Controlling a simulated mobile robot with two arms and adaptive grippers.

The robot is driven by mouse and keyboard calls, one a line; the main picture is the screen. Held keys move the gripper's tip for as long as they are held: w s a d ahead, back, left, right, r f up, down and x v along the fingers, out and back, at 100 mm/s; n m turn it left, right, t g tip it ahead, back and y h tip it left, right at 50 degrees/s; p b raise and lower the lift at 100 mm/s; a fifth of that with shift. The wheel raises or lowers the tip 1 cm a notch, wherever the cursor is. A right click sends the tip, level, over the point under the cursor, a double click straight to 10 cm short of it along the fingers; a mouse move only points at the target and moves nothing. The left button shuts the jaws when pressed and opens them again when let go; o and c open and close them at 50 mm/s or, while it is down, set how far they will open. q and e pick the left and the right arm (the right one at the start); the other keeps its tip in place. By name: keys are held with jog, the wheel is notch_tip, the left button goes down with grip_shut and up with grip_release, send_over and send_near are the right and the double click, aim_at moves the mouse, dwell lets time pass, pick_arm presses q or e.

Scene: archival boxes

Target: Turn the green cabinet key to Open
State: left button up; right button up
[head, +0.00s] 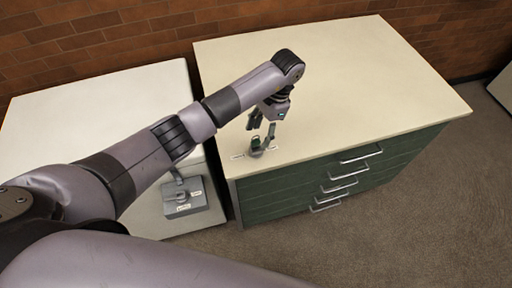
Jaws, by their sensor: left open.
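The green cabinet (300,202) has a cream top and stands at the centre right. A small green key (255,144) stands on the front left part of its top, between two small white labels whose text is too small to read. My left gripper (262,131) points down right over the key, with its fingers apart. The fingers partly hide the key, and I cannot tell whether they touch it. My right gripper is not in view.
A grey box (184,207) with a handle-like part and small labels sits to the left, below my left arm. A white-topped surface (90,105) stands left of the cabinet. Most of the cabinet top is bare. A brick wall runs behind.

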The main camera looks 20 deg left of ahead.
pick_arm(q)
jog(key=p+v, duration=0.4)
jog(key=v, duration=0.2)
dwell(0.4)
jog(key=shift+d, duration=0.1)
dwell(0.3)
